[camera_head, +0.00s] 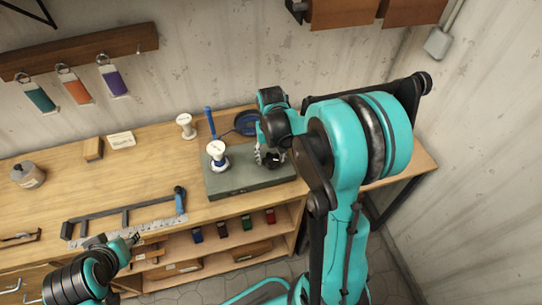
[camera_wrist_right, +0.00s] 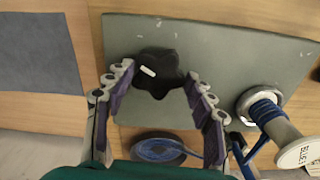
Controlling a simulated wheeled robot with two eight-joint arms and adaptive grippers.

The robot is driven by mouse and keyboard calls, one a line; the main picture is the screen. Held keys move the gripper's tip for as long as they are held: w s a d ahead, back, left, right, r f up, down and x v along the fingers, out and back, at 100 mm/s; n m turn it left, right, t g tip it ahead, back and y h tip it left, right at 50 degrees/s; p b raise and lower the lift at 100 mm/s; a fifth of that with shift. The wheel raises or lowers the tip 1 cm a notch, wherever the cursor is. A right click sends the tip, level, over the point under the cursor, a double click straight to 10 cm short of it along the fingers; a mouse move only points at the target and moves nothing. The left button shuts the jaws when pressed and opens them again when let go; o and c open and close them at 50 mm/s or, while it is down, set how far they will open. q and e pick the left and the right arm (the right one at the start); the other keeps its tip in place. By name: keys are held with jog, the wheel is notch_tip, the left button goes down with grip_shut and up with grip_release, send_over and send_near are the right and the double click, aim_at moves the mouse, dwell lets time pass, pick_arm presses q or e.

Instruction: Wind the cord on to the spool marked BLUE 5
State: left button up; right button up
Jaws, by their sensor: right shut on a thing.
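The white spool (camera_head: 217,149) stands upright on a grey-green base plate (camera_head: 225,186), with some blue cord around its lower part. In the right wrist view the spool's top (camera_wrist_right: 300,153) carries a label that seems to read BLUE 5. Blue cord (camera_head: 247,122) also lies coiled in a dark round dish behind the plate; the coil shows in the wrist view (camera_wrist_right: 158,149). My right gripper (camera_wrist_right: 160,75) is shut on a black lobed knob (camera_wrist_right: 157,68) with a white mark, over the plate. My left gripper (camera_head: 134,240) is at the lower left, away from the spool; its jaw state is unclear.
Another white spool (camera_head: 185,125) stands behind on the bench. A long blue-ended tool (camera_head: 180,200) lies near the front edge beside a ruler. Colored tags hang on the wall rail (camera_head: 85,50).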

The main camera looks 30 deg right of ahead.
jog(key=shift+m, duration=0.3)
jog(key=m, duration=0.6)
jog(key=shift+b, duration=0.4)
jog(key=m, duration=0.6)
jog(key=shift+d+m, duration=0.1)
jog(key=shift+m, duration=0.2)
jog(key=m, duration=0.6)
jog(key=shift+b, duration=0.4)
jog(key=m, duration=0.6)
jog(key=shift+d, duration=0.1)
jog(key=shift+m, duration=0.4)
jog(key=o, duration=1.1)
jog(key=shift+o, duration=0.2)
